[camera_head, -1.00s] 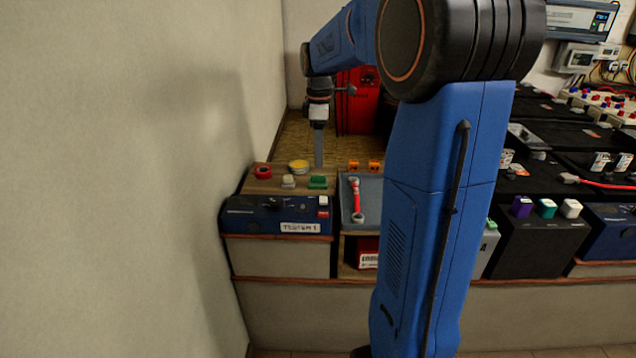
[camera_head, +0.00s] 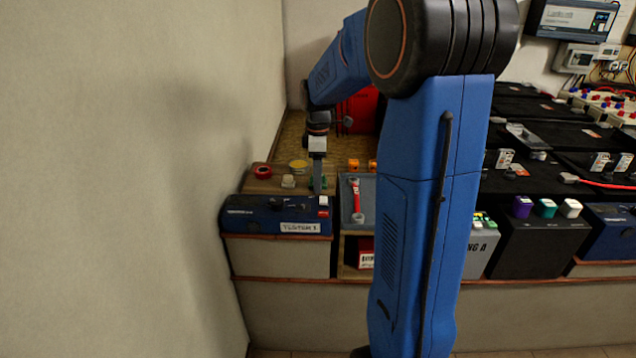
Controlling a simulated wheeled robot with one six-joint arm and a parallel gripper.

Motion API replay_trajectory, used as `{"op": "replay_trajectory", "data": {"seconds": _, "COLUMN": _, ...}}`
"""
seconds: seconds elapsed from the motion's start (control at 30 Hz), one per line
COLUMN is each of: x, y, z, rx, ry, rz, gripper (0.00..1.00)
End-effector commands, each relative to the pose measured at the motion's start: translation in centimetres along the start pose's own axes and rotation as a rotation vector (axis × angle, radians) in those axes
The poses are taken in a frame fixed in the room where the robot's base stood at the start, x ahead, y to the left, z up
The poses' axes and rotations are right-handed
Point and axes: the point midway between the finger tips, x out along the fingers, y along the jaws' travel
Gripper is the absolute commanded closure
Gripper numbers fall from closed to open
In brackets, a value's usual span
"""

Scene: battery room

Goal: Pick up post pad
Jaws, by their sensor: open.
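A small green pad (camera_head: 325,182), which looks like the post pad, lies on the wooden shelf top above the TESTER 1 box. My gripper (camera_head: 318,188) points straight down at it and hides its middle, with green showing on both sides of the finger. My gripper is open, seen edge-on, with the fingers down at the pad's height. I cannot tell whether they touch it.
A whitish block (camera_head: 288,182), a yellow disc (camera_head: 298,167) and a red ring (camera_head: 263,172) lie left of the pad. A grey tray (camera_head: 369,210) with a red-handled wrench (camera_head: 356,198) is at right. The wall (camera_head: 130,180) is close on the left.

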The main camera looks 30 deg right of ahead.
Motion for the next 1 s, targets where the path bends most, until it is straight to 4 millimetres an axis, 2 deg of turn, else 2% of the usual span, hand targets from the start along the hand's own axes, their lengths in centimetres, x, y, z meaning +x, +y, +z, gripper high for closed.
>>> {"op": "replay_trajectory", "data": {"seconds": 0.1, "x": 0.0, "y": 0.0, "z": 0.0, "rx": 0.000, "ry": 0.000, "rz": 0.000, "gripper": 0.43}}
{"op": "replay_trajectory", "data": {"seconds": 0.27, "x": 0.0, "y": 0.0, "z": 0.0, "rx": 0.000, "ry": 0.000, "rz": 0.000, "gripper": 0.81}}
{"op": "replay_trajectory", "data": {"seconds": 0.3, "x": 0.0, "y": 0.0, "z": 0.0, "rx": 0.000, "ry": 0.000, "rz": 0.000, "gripper": 0.84}}
{"op": "replay_trajectory", "data": {"seconds": 0.53, "x": -0.1, "y": 0.0, "z": 0.0, "rx": 0.000, "ry": 0.000, "rz": 0.000, "gripper": 0.85}}
{"op": "replay_trajectory", "data": {"seconds": 0.67, "x": -0.8, "y": 0.0, "z": 0.0, "rx": 0.000, "ry": 0.000, "rz": 0.000, "gripper": 0.85}}
{"op": "replay_trajectory", "data": {"seconds": 1.0, "x": -6.5, "y": 0.1, "z": 0.0, "rx": 0.000, "ry": 0.001, "rz": 0.003, "gripper": 0.85}}
